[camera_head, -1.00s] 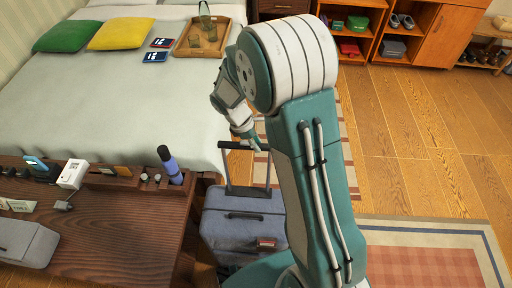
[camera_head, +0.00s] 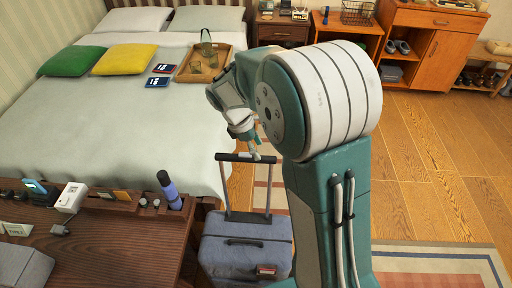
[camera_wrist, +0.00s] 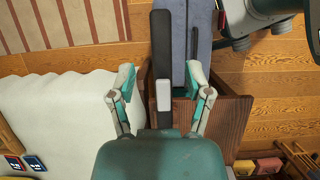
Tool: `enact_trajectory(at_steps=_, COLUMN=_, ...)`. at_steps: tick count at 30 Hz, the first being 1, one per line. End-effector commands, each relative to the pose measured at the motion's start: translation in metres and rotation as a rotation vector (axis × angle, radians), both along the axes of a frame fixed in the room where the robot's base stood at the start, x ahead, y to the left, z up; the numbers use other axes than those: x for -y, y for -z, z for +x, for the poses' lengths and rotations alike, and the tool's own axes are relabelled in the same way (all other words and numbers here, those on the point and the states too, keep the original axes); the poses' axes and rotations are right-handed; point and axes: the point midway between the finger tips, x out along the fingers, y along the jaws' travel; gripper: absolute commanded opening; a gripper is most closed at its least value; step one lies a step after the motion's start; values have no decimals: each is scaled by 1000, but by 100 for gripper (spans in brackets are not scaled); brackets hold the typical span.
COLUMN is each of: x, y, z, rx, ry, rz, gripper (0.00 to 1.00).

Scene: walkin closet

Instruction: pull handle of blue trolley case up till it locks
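The blue trolley case (camera_head: 245,240) stands upright at the foot of the bed. Its dark pull handle (camera_head: 232,157) is raised above the case on two thin rods. My gripper (camera_head: 254,150) is at the right part of the handle's top bar. In the wrist view the dark handle bar (camera_wrist: 161,50), with a light grey button (camera_wrist: 163,96), lies between my two spread fingers (camera_wrist: 161,75). Gaps show on both sides of the bar, so the fingers look open. The blue case (camera_wrist: 203,40) is partly hidden behind the bar. My arm covers the floor right of the case.
A wooden bench (camera_head: 130,235) with a dark blue bottle (camera_head: 168,190) and small items stands close left of the case. The bed (camera_head: 120,125) is behind. A rug (camera_head: 440,258) and open wooden floor (camera_head: 440,190) lie to the right.

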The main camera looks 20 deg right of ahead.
Motion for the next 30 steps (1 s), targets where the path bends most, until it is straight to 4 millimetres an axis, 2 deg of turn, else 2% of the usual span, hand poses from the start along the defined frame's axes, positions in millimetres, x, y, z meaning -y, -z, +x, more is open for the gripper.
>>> enact_trajectory(at_steps=7, x=-1, y=0, z=0, rx=-2, ry=-1, rz=0, gripper=66)
enact_trajectory(at_steps=11, x=-5, y=-10, z=2, rx=0, ry=0, rz=-1, gripper=66)
enact_trajectory(at_steps=24, x=-36, y=-89, z=16, rx=1, ry=-1, rz=1, gripper=66)
enact_trajectory(at_steps=30, x=-43, y=-107, z=18, rx=-2, ry=1, rz=0, gripper=66)
